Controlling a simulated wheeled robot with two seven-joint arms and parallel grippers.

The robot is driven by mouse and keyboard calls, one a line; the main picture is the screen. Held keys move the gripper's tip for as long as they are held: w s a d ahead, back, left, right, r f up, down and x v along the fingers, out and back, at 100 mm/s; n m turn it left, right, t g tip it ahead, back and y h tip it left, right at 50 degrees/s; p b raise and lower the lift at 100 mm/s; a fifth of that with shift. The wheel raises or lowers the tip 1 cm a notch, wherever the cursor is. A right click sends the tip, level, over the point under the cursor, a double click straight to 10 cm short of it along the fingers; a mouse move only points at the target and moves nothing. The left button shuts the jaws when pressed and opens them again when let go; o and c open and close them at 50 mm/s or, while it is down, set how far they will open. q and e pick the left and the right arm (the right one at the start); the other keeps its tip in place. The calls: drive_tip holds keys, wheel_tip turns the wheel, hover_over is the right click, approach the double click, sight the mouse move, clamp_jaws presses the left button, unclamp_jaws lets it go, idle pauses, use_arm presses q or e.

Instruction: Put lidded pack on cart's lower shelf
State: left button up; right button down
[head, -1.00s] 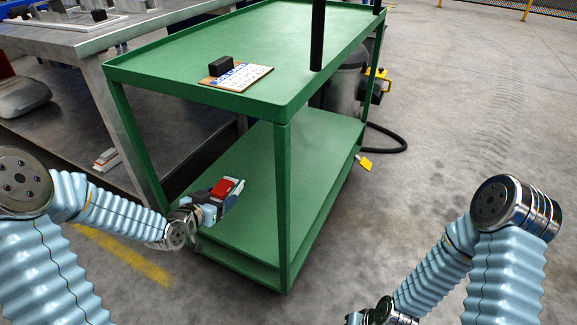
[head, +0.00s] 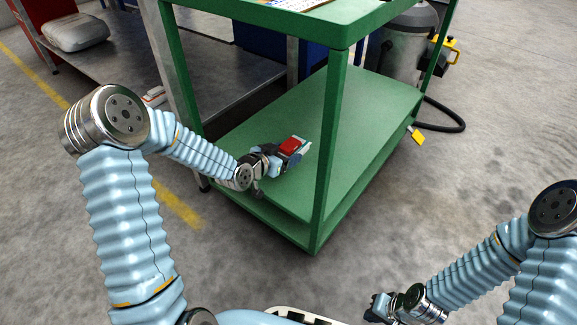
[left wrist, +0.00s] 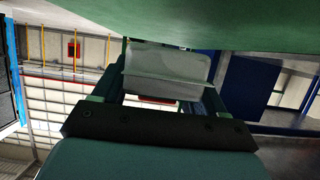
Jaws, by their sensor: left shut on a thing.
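The lidded pack shows in the left wrist view as a pale grey, box-like thing (left wrist: 165,68) between the fingers. In the head view a small red patch (head: 290,145) with pale edges shows at the jaws. My left gripper (head: 283,152) is shut on the pack and holds it over the green cart's lower shelf (head: 345,115), inside the near left opening. In the left wrist view the shelf's green surface (left wrist: 230,20) is close to the pack; I cannot tell if they touch. My right gripper (head: 380,307) is low near the bottom edge, its fingers unclear.
The cart's near corner post (head: 328,150) stands just right of my left gripper. Its upper shelf (head: 335,22) is overhead. A grey workbench is behind left. A vacuum (head: 410,45) with a black hose stands behind the cart. The floor to the right is clear.

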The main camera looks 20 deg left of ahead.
use_arm(q)
drive_tip(key=shift+w+d+f, duration=0.25)
drive_tip(key=shift+d+f, duration=0.15)
drive_tip(key=shift+f, duration=0.15)
wheel_tip(320, 180, down, 3)
drive_tip(key=shift+w+d+f+b, duration=0.1)
drive_tip(key=shift+f+b, duration=0.05)
drive_tip(key=shift+b, duration=0.35)
drive_tip(key=shift+f, duration=0.2)
drive_tip(key=o, duration=1.1)
drive_tip(key=shift+r, duration=0.15)
